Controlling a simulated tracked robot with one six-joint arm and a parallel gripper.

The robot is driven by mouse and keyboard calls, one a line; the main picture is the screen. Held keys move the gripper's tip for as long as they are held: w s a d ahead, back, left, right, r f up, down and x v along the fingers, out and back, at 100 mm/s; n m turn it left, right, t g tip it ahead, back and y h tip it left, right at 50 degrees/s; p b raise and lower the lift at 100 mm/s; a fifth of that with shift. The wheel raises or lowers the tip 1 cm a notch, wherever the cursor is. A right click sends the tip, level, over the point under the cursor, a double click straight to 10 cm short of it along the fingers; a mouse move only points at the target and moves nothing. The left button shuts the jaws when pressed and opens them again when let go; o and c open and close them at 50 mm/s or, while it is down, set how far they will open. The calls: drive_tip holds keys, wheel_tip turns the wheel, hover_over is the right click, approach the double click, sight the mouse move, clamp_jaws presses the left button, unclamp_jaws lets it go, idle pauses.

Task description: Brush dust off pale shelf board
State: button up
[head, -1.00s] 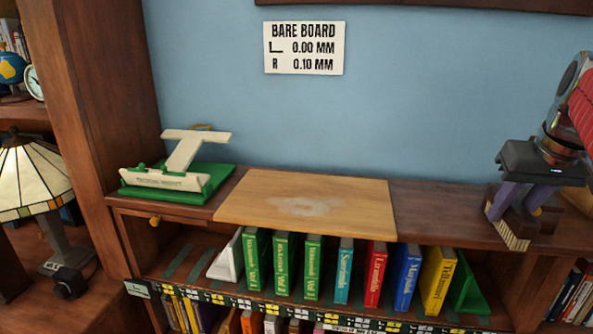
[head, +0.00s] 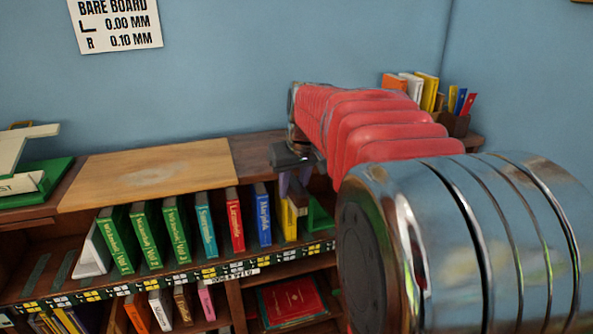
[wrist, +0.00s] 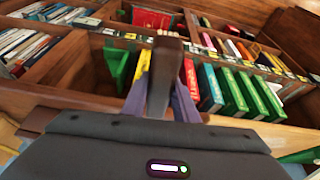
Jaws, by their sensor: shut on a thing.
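The pale shelf board (head: 105,177) lies on top of the bookcase, left of my gripper in the head view. A whitish dust patch (head: 158,173) shows on it. My gripper (head: 293,190) is at the right of the board, apart from it, near the front edge of the bookcase top. It is shut on a brush with a brown wooden handle; the handle (wrist: 165,75) stands between the purple fingers in the wrist view. The bristles are small and hard to make out in the head view. My red arm hides much of the right side.
Green books (head: 117,238), a teal, a red and a blue book stand on the shelf below the board; my gripper partly covers a yellow one. A green stand with a white model (head: 30,182) sits left of the board. A sign (head: 115,25) hangs above.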

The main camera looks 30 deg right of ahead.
drive_tip(key=w+a+f+n, duration=0.1)
drive_tip(key=w+a+f, duration=0.2)
drive_tip(key=a+f, duration=0.7)
drive_tip(key=w+a+f+n+y, duration=0.1)
drive_tip(key=w+a+f, duration=0.2)
drive_tip(key=a+f, duration=0.8)
drive_tip(key=shift+a+f+n, duration=0.15)
drive_tip(key=shift+f+n, duration=0.15)
drive_tip(key=shift+f, duration=0.45)
